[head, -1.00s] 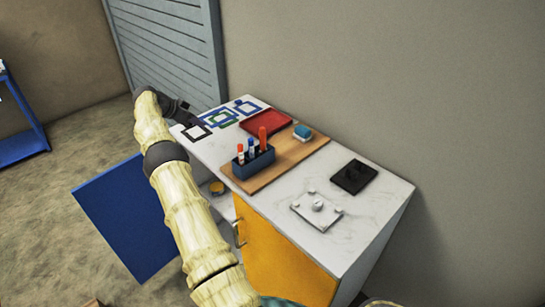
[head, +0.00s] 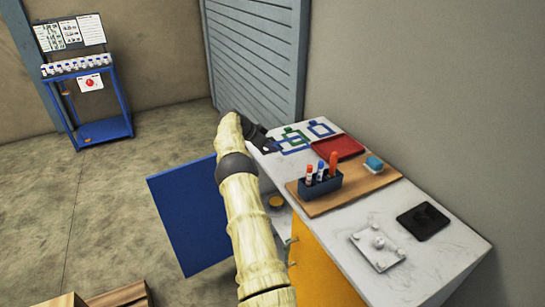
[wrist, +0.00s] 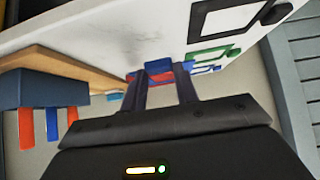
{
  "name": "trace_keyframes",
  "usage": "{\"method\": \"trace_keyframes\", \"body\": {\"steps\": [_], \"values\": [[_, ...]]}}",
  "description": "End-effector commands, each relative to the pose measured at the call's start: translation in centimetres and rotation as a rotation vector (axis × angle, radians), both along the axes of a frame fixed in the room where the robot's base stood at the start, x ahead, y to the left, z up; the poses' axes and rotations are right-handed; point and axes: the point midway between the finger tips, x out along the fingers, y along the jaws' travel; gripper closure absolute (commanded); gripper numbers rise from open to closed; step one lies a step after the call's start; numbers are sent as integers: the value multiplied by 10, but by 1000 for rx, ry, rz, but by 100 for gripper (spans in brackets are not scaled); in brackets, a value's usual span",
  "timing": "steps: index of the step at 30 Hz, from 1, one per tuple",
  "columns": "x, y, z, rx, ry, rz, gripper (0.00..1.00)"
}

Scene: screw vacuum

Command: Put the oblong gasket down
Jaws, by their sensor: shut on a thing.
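My gripper (wrist: 160,78) is shut on a small blue piece (wrist: 158,64), apparently the oblong gasket, seen nearly edge-on in the wrist view. Its full outline is hidden there, and I cannot tell whether it touches the counter. In the head view my gripper (head: 268,143) is over the far left end of the white counter (head: 400,205). Flat frame shapes lie there: a green one (head: 293,133), a blue one (head: 321,128) and a black one (wrist: 236,14), which shows clearly in the wrist view.
A red tray (head: 338,147) is right of the frames. A wooden board (head: 350,190) carries a dark blue marker holder (head: 320,184) and a blue block (head: 374,164). A black plate (head: 423,221) and a white fixture (head: 377,249) are nearer. A blue panel (head: 190,215) stands left of the counter.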

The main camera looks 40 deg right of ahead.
Motion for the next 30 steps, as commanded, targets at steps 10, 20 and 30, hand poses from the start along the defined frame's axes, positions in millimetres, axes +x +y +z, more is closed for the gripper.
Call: {"method": "trace_keyframes", "body": {"steps": [10, 20, 30], "values": [[0, 0, -8, 2, 2, 0, 92], [0, 0, -50, 0, 0, 0, 92], [0, 0, -50, 0, 0, 0, 48]]}}
